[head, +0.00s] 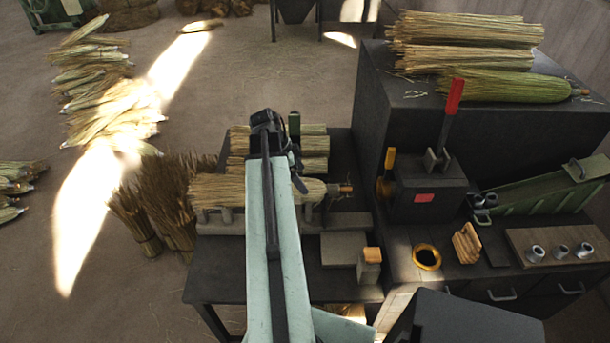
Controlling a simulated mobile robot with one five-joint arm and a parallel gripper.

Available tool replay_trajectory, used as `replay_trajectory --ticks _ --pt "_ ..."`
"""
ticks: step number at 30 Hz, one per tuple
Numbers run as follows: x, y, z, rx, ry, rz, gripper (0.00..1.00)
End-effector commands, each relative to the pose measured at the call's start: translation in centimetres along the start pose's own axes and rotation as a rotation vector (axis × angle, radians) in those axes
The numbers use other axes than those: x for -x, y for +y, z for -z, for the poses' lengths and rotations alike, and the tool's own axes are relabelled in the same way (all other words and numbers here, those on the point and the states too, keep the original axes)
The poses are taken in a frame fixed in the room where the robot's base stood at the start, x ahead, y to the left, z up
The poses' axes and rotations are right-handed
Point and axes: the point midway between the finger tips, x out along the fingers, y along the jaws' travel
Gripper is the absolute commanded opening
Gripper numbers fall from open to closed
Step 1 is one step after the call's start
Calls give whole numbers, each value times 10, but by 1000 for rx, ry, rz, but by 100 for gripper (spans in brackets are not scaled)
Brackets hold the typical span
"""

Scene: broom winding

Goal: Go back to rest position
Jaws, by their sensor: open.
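My gripper (268,124) is dark and sits at the far end of my pale green arm, which reaches forward over the dark workbench (225,262). It appears open; I see nothing held in it, though its fingertips are hard to make out. Under and beside the arm, a straw broom bundle (216,189) lies across grey supports on the bench. Its stub end shows to the right of my arm. My arm hides the bundle's middle. Behind it, more straw bundles (314,146) lie near the gripper. I cannot tell whether the gripper touches any of these.
A dark machine with a red lever (452,108) stands right of my arm. A brass ring (427,257), wooden block (466,243) and metal cups (560,251) are on the right bench. Straw bundles (465,28) top the dark cabinet. Upright bundles (160,212) stand left; open floor lies beyond.

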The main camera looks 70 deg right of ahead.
Motion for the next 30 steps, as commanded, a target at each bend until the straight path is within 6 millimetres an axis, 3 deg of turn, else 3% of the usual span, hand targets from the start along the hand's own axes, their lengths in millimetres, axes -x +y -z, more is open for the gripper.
replay_trajectory --ticks 1,3,14,17,20,23,24,26,30 --pt "19 0 4 1 0 0 93" --pt "28 0 2 0 0 0 93" --pt "29 0 -2 1 0 0 93" --pt "36 -2 -18 28 0 12 93" --pt "59 -4 -68 113 0 50 93" --pt "94 6 -146 247 -2 110 93" --pt "107 15 -178 301 -9 133 93" --pt "126 32 -223 380 -23 164 93" --pt "165 87 -319 635 -63 228 93"
